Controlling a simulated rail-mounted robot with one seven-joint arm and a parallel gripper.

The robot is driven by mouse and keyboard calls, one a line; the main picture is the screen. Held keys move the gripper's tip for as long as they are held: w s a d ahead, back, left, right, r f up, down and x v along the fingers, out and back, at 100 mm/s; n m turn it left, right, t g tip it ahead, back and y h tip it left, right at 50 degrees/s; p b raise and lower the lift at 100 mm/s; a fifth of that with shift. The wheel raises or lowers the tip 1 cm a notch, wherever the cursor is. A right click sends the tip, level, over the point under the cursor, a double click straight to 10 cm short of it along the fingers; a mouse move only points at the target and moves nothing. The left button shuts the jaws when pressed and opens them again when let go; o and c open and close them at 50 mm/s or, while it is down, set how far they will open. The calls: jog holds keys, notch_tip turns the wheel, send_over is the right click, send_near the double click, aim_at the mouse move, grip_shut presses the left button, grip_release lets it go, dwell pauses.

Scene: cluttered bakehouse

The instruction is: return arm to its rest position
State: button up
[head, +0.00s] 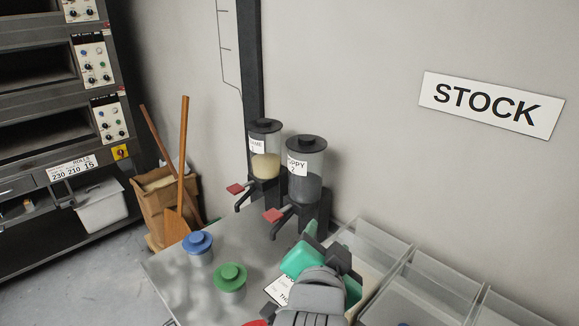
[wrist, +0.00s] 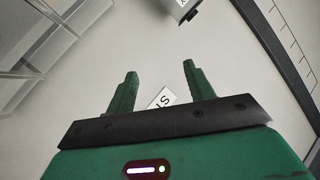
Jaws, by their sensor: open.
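My gripper (wrist: 160,68) is open in the wrist view. Its two green fingers stand apart with nothing between them but the wall and part of the white sign behind. In the head view my green and grey wrist is at the bottom centre, above the steel table (head: 185,278). It hides part of the table and of a white card (head: 280,289). The fingertips are hard to make out there.
A blue-lidded jar (head: 198,246) and a green-lidded jar (head: 231,281) stand left of my wrist. Two dispensers (head: 265,160) (head: 305,170) with red handles stand behind. Clear bins (head: 385,240) lie right. Ovens (head: 60,100) and a box with wooden tools (head: 158,200) are left.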

jog(key=s+a+r+n+t+y, duration=0.25)
jog(key=s+r+n+t, duration=0.25)
jog(key=s+r, duration=0.5)
jog(key=s+a+r+n+t+y, duration=0.1)
jog(key=s+a+r+n+t, duration=0.35)
jog(key=s+r, duration=0.6)
notch_tip(320, 180, up, 23)
jog(key=w+p, duration=0.1)
jog(key=p, duration=1.9)
jog(key=shift+w+d+f+t+p, duration=0.15)
jog(key=shift+w+d+t+p, duration=0.1)
jog(key=shift+t+p, duration=0.1)
